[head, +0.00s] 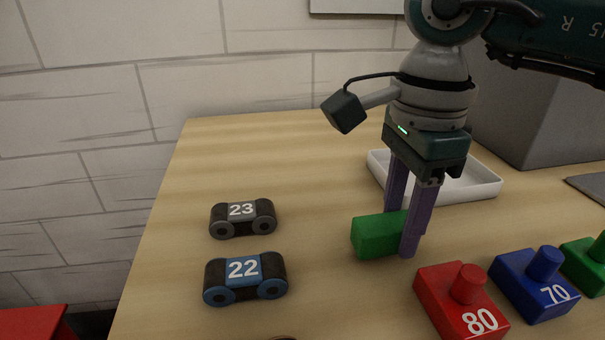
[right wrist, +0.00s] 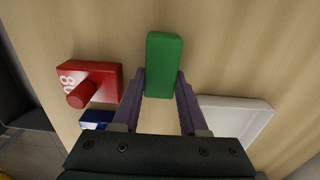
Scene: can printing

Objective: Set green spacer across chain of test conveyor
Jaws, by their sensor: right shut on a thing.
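The green spacer (head: 377,235) is a plain green block near the middle of the table. My right gripper (head: 402,232) is shut on it, with one purple finger on each side. In the right wrist view the green spacer (right wrist: 163,62) sticks out lengthwise beyond the fingertips (right wrist: 161,85). I cannot tell whether it touches the table. Two small conveyors with dark chains stand to the left: a grey one marked 23 (head: 241,211) and a blue one marked 22 (head: 243,268). Neither is labelled as the test conveyor. My left gripper is not in view.
A red block marked 80 (head: 446,300), a blue block marked 70 (head: 519,290) and a green block (head: 585,262) stand at the front right. A white tray (head: 484,189) lies behind my gripper. The table between the spacer and the conveyors is clear.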

